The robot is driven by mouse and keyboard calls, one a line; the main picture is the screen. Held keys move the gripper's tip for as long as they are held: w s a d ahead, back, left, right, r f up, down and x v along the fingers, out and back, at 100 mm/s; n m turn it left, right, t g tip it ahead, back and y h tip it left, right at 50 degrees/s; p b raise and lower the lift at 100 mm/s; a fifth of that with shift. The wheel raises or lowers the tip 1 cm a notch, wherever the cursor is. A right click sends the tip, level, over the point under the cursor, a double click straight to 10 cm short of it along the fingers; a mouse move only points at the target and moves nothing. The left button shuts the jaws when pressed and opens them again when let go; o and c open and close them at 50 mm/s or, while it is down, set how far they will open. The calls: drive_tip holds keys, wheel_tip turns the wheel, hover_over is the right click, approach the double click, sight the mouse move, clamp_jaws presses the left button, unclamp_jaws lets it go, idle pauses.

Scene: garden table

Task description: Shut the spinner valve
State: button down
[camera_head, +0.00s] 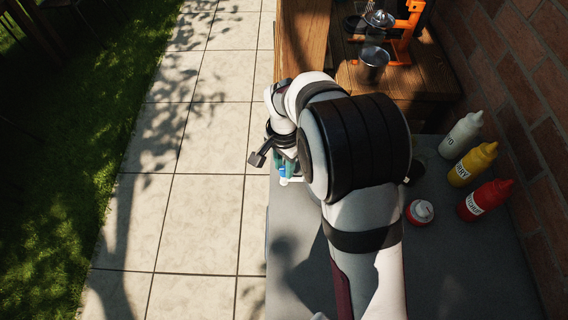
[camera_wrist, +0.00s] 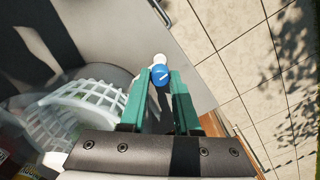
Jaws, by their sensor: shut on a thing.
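A small blue cap (camera_wrist: 160,75), which looks like the valve, has a white knob-like part beside it. It shows in the wrist view near the edge of the grey counter. My gripper (camera_wrist: 160,80) has its green fingers on either side of the blue part and is shut on it. In the head view my arm hides most of the gripper; only a bit of blue and white (camera_head: 287,170) shows at the counter's left edge. Whether the valve is turned open or closed cannot be told.
A white slotted basket (camera_wrist: 85,110) lies close left of the fingers in the wrist view. A white bottle (camera_head: 461,134), yellow bottle (camera_head: 472,164), red bottle (camera_head: 485,199) and red-and-white container (camera_head: 419,212) stand right of my arm. A metal cup (camera_head: 374,64) stands on the wooden surface behind.

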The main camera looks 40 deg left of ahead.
sight(284, 169)
idle(0.3)
drive_tip(key=c, duration=0.6)
unclamp_jaws()
drive_tip(key=shift+c, duration=0.2)
wheel_tip(284, 169, up, 16)
drive_tip(key=shift+f, duration=0.1)
